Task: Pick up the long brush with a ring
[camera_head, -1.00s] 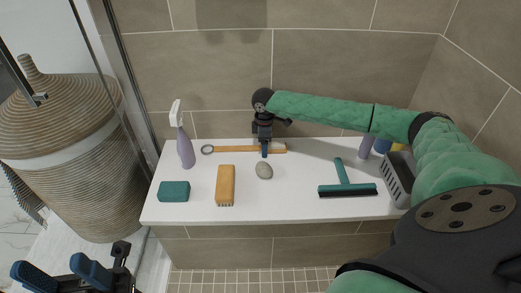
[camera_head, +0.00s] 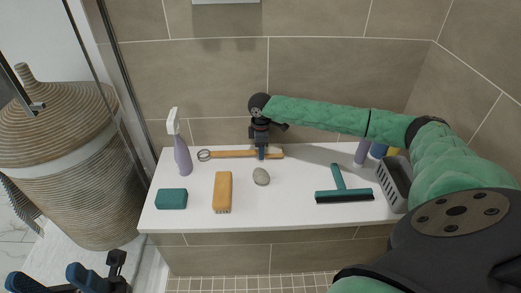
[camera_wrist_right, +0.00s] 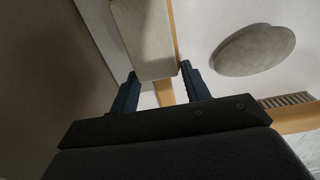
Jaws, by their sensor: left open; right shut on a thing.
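The long brush with a ring (camera_head: 230,154) has an orange-brown wooden handle and a dark ring at its left end. It lies along the back of the white bench; I cannot tell whether it is slightly raised. My right gripper (camera_head: 262,153) points down over its right part and is shut on it. In the right wrist view, the wooden handle (camera_wrist_right: 164,93) runs between the fingers of my right gripper (camera_wrist_right: 160,82), with the pale brush head (camera_wrist_right: 143,38) just beyond. My left gripper (camera_head: 46,277) is open and empty at the lower left, away from the bench.
The white bench (camera_head: 280,216) also holds a purple spray bottle (camera_head: 182,155), a teal sponge (camera_head: 171,199), a wooden scrub brush (camera_head: 222,191), a grey stone (camera_head: 261,176), a teal squeegee (camera_head: 343,194) and a grey basket (camera_head: 393,185). A tiled wall stands close behind; a wicker basket (camera_head: 75,160) is left.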

